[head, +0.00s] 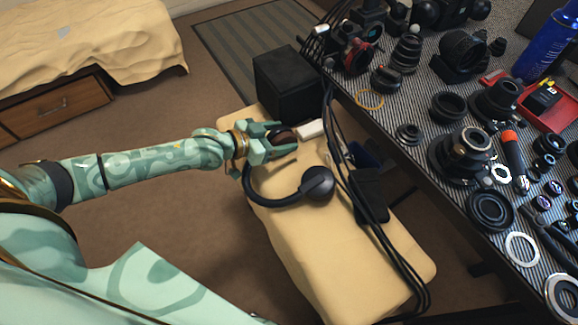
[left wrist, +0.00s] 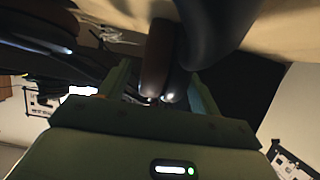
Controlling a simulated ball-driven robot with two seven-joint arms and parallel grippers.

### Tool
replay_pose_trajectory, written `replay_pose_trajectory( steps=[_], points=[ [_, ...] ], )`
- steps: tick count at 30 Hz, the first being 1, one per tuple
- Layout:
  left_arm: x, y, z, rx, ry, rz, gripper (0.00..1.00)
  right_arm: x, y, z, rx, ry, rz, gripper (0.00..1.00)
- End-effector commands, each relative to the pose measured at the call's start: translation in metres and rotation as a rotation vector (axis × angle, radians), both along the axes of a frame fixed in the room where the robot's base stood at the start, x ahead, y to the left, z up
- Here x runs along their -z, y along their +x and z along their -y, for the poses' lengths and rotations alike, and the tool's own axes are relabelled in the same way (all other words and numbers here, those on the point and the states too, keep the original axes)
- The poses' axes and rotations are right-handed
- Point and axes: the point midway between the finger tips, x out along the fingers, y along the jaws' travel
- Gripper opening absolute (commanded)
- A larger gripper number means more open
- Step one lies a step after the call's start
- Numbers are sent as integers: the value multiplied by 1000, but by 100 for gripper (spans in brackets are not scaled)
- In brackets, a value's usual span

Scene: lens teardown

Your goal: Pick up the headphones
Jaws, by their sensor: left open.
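The black headphones (head: 318,185) lie on the cloth-covered stand, their curved band (head: 258,196) bowing toward the front left. One round earcup faces up at the right; the other, brownish earcup (head: 281,137) is at the back left. My left gripper (head: 283,138) reaches in from the left, its fingers apart on either side of that back earcup. In the left wrist view the brownish earcup pad (left wrist: 158,60) and a dark part beside it sit between the open fingers. Whether the fingers touch the earcup I cannot tell. My right gripper is not in view.
A black box speaker (head: 288,85) stands behind the headphones, with a small white box (head: 311,129) close by. Black cables (head: 345,185) hang along the right side of the stand (head: 350,270). A striped workbench (head: 400,165) with many lens parts stands to the right.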

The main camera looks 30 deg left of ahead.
Motion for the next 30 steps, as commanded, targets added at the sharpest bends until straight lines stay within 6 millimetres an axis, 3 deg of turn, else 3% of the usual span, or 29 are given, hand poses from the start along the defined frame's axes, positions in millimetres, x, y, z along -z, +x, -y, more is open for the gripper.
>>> replay_pose_trajectory(
  steps=[1,7,15,20,24,30],
  points=[
    [0,0,0,0,0,0,61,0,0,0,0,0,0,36],
    [0,0,0,0,0,0,7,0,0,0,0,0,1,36],
    [-2,0,0,-1,-1,2,7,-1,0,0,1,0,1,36],
    [-15,0,0,0,0,5,7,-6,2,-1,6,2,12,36],
    [-42,0,0,0,-3,9,7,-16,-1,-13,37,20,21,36],
    [-95,-12,40,1,-9,13,7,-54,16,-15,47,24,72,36]
  ],
)
